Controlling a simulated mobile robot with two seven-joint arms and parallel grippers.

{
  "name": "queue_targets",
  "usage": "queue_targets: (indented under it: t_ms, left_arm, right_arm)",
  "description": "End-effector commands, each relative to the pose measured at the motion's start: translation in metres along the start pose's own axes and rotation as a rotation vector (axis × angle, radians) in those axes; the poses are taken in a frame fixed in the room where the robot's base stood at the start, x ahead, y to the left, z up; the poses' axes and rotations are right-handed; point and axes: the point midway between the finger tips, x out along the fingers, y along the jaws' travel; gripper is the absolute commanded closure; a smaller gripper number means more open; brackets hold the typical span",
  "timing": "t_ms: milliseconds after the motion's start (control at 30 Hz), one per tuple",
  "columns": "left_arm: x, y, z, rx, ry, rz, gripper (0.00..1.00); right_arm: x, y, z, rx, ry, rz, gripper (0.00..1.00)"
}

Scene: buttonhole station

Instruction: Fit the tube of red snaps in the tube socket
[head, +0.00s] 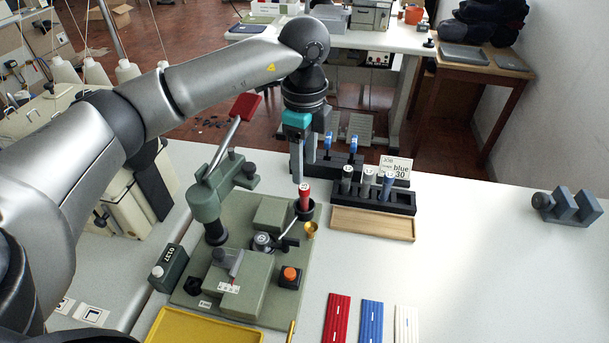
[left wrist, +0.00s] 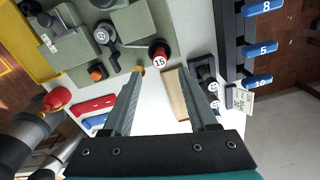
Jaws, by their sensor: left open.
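The tube of red snaps (head: 305,196) stands upright in the head view, its lower end in a dark round socket (head: 304,211) at the right back of the green press. In the left wrist view the red tube (left wrist: 160,52) shows its white cap marked 15. How deep it sits cannot be seen. My left gripper (head: 303,172) is open and points down just above and behind the tube. In the left wrist view its fingers (left wrist: 160,80) are apart with nothing between their tips. My right gripper is not in view.
A dark rack (head: 400,203) with several tubes stands behind right, with a wooden tray (head: 371,224) before it. The press lever has a red handle (head: 246,107) left of my gripper. Red (head: 337,319), blue and white strips lie in front. The right table is mostly clear.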

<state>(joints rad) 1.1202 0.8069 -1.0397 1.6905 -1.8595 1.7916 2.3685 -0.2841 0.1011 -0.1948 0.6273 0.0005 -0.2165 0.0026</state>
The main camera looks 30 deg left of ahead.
Motion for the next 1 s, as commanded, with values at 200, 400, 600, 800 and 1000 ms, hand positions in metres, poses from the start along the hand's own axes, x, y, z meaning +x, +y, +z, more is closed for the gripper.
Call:
queue_targets:
  t_ms: [200, 400, 600, 800, 1000]
  left_arm:
    - [-0.038, -0.001, 0.000, 0.001, 0.000, -0.002, 0.41]
    - [-0.047, 0.000, 0.000, 0.001, 0.000, 0.001, 0.41]
    - [-0.047, 0.000, 0.000, 0.001, 0.000, 0.001, 0.41]
    - [-0.047, 0.000, 0.000, 0.001, 0.000, 0.001, 0.41]
    - [-0.057, 0.000, 0.000, 0.001, 0.000, 0.001, 0.41]
  right_arm:
    - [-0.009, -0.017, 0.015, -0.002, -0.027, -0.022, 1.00]
    - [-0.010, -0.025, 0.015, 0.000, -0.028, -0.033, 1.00]
    - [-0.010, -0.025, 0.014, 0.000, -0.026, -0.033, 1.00]
    - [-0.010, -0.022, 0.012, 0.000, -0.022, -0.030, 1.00]
    - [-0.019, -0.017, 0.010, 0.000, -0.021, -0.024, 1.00]
